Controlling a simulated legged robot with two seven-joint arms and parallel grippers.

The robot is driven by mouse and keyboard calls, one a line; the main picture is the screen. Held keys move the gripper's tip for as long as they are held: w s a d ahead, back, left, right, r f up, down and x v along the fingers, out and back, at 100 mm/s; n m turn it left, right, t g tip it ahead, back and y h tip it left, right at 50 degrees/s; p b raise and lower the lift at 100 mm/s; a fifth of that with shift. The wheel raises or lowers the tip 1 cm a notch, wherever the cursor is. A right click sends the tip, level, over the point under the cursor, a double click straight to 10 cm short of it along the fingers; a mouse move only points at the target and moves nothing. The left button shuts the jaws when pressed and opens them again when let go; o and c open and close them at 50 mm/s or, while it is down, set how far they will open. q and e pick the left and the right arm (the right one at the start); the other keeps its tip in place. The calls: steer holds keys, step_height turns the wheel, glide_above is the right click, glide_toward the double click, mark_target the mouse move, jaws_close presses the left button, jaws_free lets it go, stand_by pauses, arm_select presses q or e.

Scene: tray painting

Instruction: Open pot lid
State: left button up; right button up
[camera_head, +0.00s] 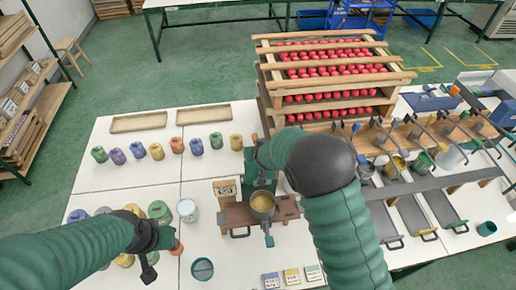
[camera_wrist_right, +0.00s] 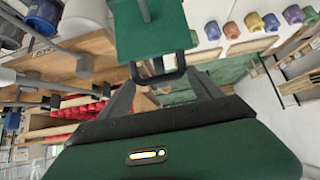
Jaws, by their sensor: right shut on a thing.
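The pot (camera_head: 262,203) stands in a brown wooden stand (camera_head: 238,213) near the front middle of the table. Its top is open and yellowish-tan content shows inside. My right gripper (camera_wrist_right: 160,85) is shut on the black handle of a green square lid (camera_wrist_right: 150,35); a grey rod sticks out from the lid's other side. In the head view the lid (camera_head: 260,168) is just behind the pot, and my right arm partly hides the grip. My left gripper (camera_head: 150,258) is over the left front of the table, near several jars; its jaw opening is unclear.
Coloured jars (camera_head: 157,152) stand in a row at the back left, below two wooden trays (camera_head: 139,122). A rack of red items (camera_head: 330,72) stands behind my right arm. Tools and grey trays (camera_head: 410,213) fill the right. A teal cup (camera_head: 202,269) stands in front.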

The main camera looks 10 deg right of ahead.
steer(key=shift+w+r, duration=0.15)
steer(key=shift+r, duration=0.05)
steer(key=o, duration=1.7)
steer(key=shift+o, duration=0.4)
steer(key=shift+w+f, duration=0.15)
steer(key=shift+f, duration=0.05)
steer(key=p+v, duration=0.1)
steer(key=v, duration=1.5)
steer(key=shift+s+p, duration=0.3)
steer(key=shift+r, duration=0.15)
